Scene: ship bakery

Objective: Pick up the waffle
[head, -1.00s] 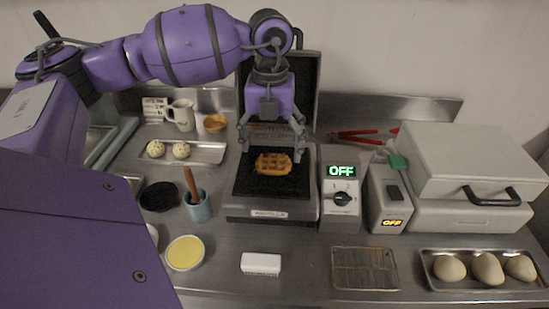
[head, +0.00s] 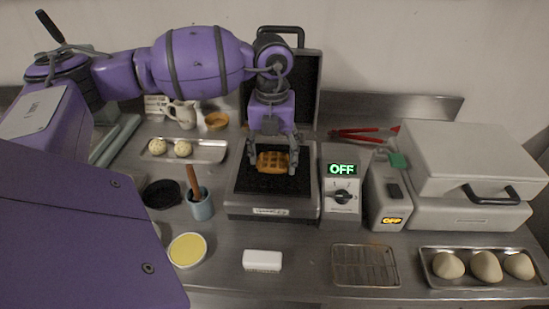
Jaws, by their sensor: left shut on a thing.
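A golden-brown waffle (head: 272,163) lies on the dark lower plate of the open waffle iron (head: 252,183). My left gripper (head: 273,158) is over the iron, pointing down, with its fingers at the two sides of the waffle and shut on it. The waffle appears at plate level; I cannot tell whether it is lifted. The iron's lid stands open behind the gripper, and its control box (head: 342,196) shows a green "OFF". My right gripper is not in view.
A wire rack (head: 364,266) and a white brush-like block (head: 262,260) lie in front. A closed press (head: 470,175) stands right, above a tray of dough balls (head: 484,283). Red tongs (head: 362,134) lie behind.

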